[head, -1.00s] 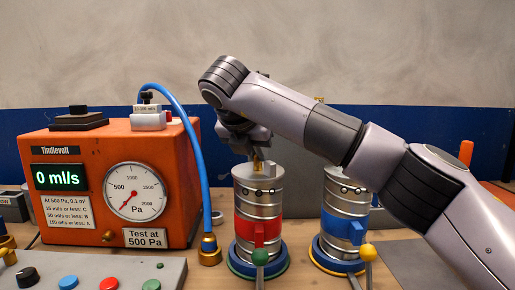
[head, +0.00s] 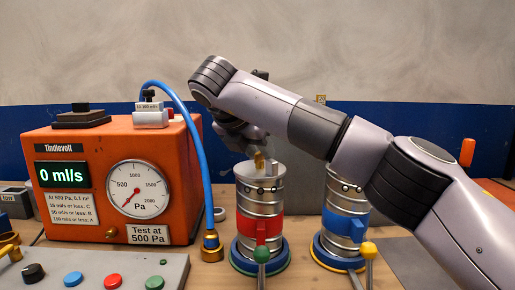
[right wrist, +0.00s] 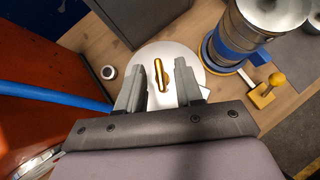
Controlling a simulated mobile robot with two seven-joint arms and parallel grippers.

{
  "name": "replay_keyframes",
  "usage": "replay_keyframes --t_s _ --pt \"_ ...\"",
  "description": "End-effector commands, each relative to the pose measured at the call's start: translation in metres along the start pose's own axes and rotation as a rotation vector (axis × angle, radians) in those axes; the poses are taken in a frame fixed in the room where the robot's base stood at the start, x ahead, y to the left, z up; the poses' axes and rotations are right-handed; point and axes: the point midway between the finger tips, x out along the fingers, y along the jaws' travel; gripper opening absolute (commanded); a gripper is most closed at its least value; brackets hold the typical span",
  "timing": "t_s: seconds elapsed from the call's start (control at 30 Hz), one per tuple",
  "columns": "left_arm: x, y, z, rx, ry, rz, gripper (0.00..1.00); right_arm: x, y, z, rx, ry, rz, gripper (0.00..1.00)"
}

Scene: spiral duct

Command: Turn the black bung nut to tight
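The silver duct with the red band (head: 259,228) stands upright on a blue and green base. A brass-coloured winged nut (head: 259,161) stands on its pale lid; it also shows in the right wrist view (right wrist: 160,75). I see no clearly black nut on this lid. My right gripper (head: 246,142) is just above and behind the lid. In the right wrist view its fingers (right wrist: 160,90) are apart, with the winged nut beyond the gap between them and nothing gripped. A second duct with a blue band (head: 343,226) stands to the right, its top partly hidden by my arm. My left gripper is not in view.
An orange tester (head: 95,160) reading 0 ml/s stands left, with a gauge (head: 138,188). Its blue hose (head: 205,170) hangs close to the red-banded duct.

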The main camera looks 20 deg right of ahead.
Motion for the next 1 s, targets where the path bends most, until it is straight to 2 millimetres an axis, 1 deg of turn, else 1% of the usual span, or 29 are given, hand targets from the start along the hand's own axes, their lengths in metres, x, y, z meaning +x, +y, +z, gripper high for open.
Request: replay_keyframes --t_s 0.27,0.37,0.6,0.7,0.8,1.0 --pt "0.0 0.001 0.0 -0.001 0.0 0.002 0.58 -0.002 0.0 0.0 -0.001 0.0 0.0 0.35" --pt "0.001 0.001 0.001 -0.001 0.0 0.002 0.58 -0.011 0.0 0.0 0.0 -0.001 0.002 0.35" --pt "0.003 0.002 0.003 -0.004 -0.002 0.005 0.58 -0.05 0.0 0.0 0.001 -0.002 0.002 0.35" --pt "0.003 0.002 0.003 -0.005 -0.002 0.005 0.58 -0.063 0.0 0.0 0.0 -0.001 0.002 0.35" --pt "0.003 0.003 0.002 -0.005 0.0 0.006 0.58 -0.07 0.0 0.0 0.0 0.0 0.0 0.35" --pt "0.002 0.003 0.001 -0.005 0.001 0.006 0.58 -0.072 0.0 0.0 0.0 0.001 0.0 0.35"
